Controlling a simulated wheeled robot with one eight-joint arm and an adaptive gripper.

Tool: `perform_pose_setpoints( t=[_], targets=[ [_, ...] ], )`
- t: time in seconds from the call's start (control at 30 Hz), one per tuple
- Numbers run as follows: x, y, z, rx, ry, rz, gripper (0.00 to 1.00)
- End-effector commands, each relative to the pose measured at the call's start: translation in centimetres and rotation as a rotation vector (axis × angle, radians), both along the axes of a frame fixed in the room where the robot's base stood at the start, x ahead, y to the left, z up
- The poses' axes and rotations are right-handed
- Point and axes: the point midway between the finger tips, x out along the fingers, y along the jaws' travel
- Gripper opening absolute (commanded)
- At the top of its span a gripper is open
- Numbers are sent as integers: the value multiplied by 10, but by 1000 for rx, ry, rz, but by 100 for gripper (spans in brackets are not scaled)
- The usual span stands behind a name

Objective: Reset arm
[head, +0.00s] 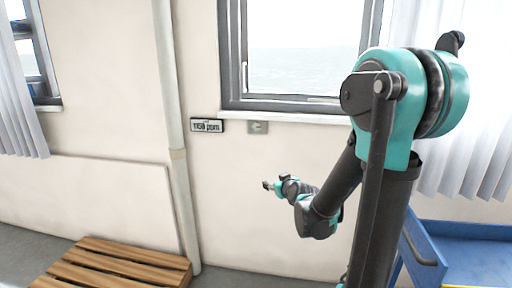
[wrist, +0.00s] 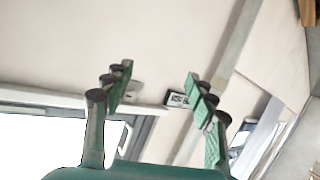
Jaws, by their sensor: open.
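My gripper (wrist: 160,110) is open in the wrist view, its two green and dark fingers spread apart with nothing between them. Behind the fingers are the pale wall, a window and a small sign. In the head view my teal and dark grey arm stands at the right. Its forearm reaches down and left, and the gripper end (head: 268,186) is small, in front of the bare wall below the window. It appears to touch nothing.
A wooden pallet (head: 115,265) lies on the floor at lower left. A white pipe (head: 175,130) runs down the wall. A blue cart (head: 465,255) stands at lower right, by a curtain (head: 480,140).

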Motion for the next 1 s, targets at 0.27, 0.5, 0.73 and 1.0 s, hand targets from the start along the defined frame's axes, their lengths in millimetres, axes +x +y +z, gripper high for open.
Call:
perform_pose_setpoints(
  t=[0.27, 0.5, 0.73, 1.0],
  targets=[
    [-126, -40, -69, 21, 445, -95, 57],
    [-232, -80, -115, 24, 757, -273, 57],
    [-273, -95, -129, 22, 868, -362, 57],
    [-274, -95, -130, 22, 872, -365, 57]
  ],
)
